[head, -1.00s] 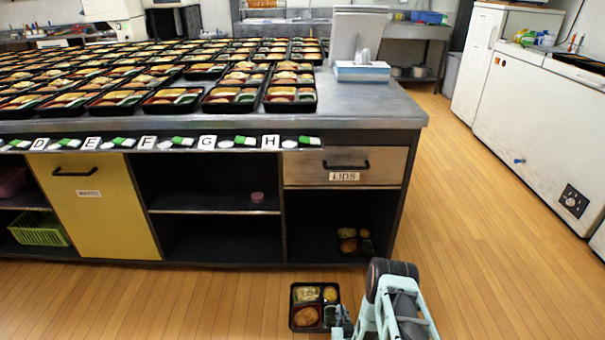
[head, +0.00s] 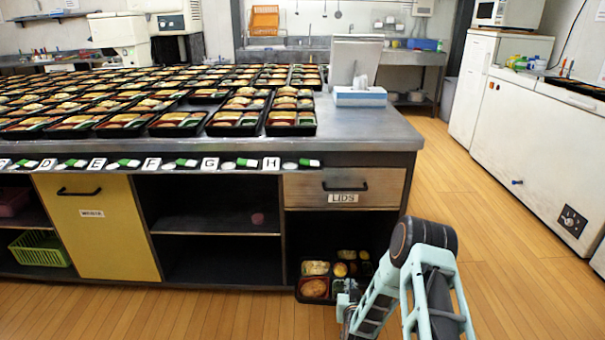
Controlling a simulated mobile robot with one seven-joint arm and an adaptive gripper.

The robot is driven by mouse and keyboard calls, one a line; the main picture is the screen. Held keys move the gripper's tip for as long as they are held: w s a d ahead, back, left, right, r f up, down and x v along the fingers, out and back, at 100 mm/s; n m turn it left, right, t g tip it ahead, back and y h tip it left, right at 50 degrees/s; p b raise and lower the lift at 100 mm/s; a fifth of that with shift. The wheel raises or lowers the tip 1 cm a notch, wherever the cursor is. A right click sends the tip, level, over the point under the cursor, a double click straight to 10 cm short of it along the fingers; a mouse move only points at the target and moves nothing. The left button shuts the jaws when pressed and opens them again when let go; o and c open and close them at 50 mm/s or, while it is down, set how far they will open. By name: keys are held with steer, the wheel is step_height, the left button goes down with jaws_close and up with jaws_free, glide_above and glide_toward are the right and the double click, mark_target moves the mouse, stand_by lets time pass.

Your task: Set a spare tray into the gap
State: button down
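A black bento tray (head: 300,298) with a brown fried piece and other food hangs low in front of the open bay under the LIDS drawer. My gripper (head: 344,291) is at its right edge and appears shut on it; the fingertips are small and partly hidden. Another filled tray (head: 367,267) stands in the bay behind, partly covered by the held tray and my arm. Rows of filled trays (head: 235,124) cover the counter top. A bare patch of steel (head: 196,108) seems to show among them, behind the front row, but its outline is unclear.
A tissue box (head: 360,97) and an upright grey panel (head: 355,60) stand at the counter's right end. Letter cards (head: 271,163) line the front ledge. The counter's right corner (head: 405,140) juts out above my arm. The wooden floor (head: 480,220) to the right is clear.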

step_height(320, 180, up, 22)
steer(key=w, duration=0.2)
steer(key=s+a+r+n+y+p, duration=0.1)
steer(key=s+r, duration=0.4)
steer(key=r, duration=0.4)
steer(key=s+a+r+p, duration=0.1)
steer(key=s+r, duration=0.4)
steer(key=r, duration=0.3)
step_height(320, 180, up, 34)
steer(key=p, duration=3.4)
steer(key=shift+a+r, duration=0.15)
steer(key=shift+a, duration=0.05)
steer(key=shift+w, duration=0.1)
